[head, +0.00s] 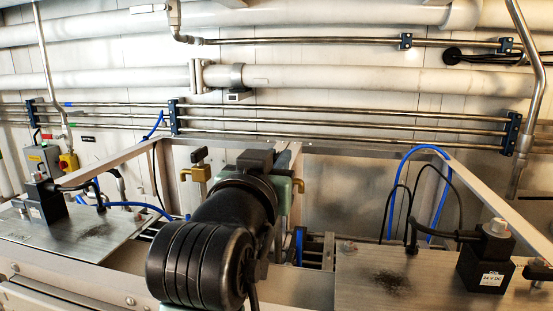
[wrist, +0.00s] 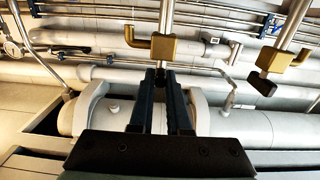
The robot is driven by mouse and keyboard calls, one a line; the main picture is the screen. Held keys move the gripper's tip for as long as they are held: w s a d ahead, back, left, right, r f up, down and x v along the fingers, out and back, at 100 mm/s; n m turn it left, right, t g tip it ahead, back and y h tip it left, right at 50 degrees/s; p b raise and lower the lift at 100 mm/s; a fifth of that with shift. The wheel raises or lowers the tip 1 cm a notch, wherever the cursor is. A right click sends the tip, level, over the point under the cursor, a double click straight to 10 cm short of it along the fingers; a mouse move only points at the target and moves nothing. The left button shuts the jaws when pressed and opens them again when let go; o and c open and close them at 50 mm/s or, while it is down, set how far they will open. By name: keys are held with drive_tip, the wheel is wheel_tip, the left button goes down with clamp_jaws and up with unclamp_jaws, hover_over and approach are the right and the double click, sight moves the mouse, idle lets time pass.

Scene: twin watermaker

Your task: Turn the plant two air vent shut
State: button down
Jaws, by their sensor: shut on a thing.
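In the wrist view, my gripper (wrist: 161,80) has its two dark fingers closed around the dark handle of a brass air vent valve (wrist: 160,46). The valve sits on a thin metal pipe, and most of its handle is hidden between the fingers. A second brass valve (wrist: 275,60) with a free dark handle (wrist: 261,87) is to the right, apart from my gripper. In the head view, one brass valve (head: 196,174) with a black handle stands left of my arm. Another (head: 299,185) is partly hidden behind my arm, as is my gripper. I cannot read any plant label on the valves.
A black solenoid block (head: 487,262) stands on the right metal plate, and another (head: 45,202) on the left one. Blue hoses (head: 414,150) loop beside the frame. Large pale pipes (head: 330,78) and steel tubes run along the wall.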

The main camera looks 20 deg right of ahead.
drive_tip(key=c, duration=0.9)
unclamp_jaws()
drive_tip(key=b+v, duration=0.4)
drive_tip(key=v, duration=0.9)
drive_tip(key=shift+b, duration=0.4)
drive_tip(key=shift+r, duration=0.1)
